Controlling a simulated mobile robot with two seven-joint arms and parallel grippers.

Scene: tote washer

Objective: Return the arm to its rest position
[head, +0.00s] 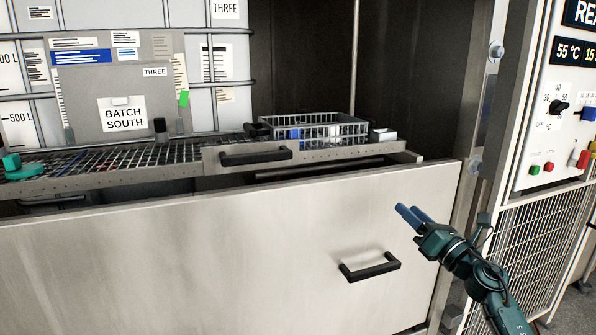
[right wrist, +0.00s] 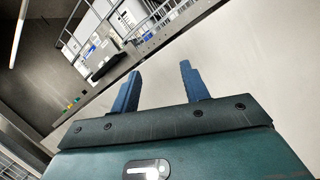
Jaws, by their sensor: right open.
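My right gripper (head: 406,211) is in front of the washer's lower steel panel (head: 200,255), to the upper right of the panel's black handle (head: 370,267). Its blue fingers point up and left in the head view. In the right wrist view the fingers of the right gripper (right wrist: 159,72) stand apart with nothing between them, so it is open and empty. My right arm comes in from the lower right. I do not see my left gripper.
A wire rack (head: 110,158) with a black handle (head: 255,156) on its front bar runs above the panel. A wire basket (head: 340,130) holds something blue. A teal object (head: 20,168) lies at far left. The control panel (head: 565,120) and mesh guard (head: 520,250) stand right.

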